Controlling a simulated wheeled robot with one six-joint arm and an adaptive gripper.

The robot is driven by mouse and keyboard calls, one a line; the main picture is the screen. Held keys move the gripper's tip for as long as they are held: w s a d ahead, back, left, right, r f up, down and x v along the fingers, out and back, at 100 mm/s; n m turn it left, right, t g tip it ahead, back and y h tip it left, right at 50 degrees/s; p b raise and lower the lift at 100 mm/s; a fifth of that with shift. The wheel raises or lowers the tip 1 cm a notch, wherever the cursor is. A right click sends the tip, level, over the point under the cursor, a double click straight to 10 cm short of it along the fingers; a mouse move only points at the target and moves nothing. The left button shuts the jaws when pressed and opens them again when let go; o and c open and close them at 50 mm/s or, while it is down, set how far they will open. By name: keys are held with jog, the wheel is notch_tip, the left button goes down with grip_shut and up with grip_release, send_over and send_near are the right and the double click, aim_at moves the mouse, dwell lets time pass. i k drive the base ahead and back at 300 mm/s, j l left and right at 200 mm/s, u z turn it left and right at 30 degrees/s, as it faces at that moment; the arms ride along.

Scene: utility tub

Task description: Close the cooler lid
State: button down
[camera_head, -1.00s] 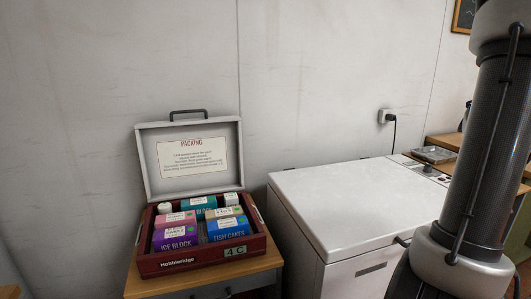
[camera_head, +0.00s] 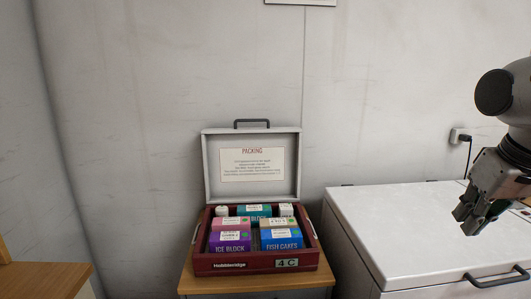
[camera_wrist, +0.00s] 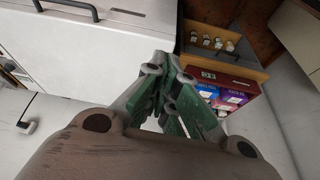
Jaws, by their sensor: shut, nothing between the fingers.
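The cooler (camera_head: 250,264) is a dark red box on a small wooden stand. Its pale grey lid (camera_head: 252,190) stands open and upright at the back, with a black handle (camera_head: 252,122) on its top edge and a packing label inside. The cooler is full of packs, among them a purple ice block (camera_head: 230,243) and blue fish cakes (camera_head: 281,240). My gripper (camera_head: 466,226) is shut and empty, well right of the cooler and over the white freezer. In the wrist view its fingers (camera_wrist: 166,68) meet, with part of the cooler (camera_wrist: 235,80) beyond them; the lid is not clear there.
A white chest freezer (camera_head: 400,215) stands right of the cooler, with a dark front handle (camera_head: 497,277). A wall socket with a plug (camera_head: 459,135) is behind it. An open drawer (camera_wrist: 245,62) with small bottles shows in the wrist view. A wooden top (camera_head: 40,280) is at lower left.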

aim_at(244, 165)
jog(key=i+j+u, duration=0.15)
jog(key=i+j, duration=0.8)
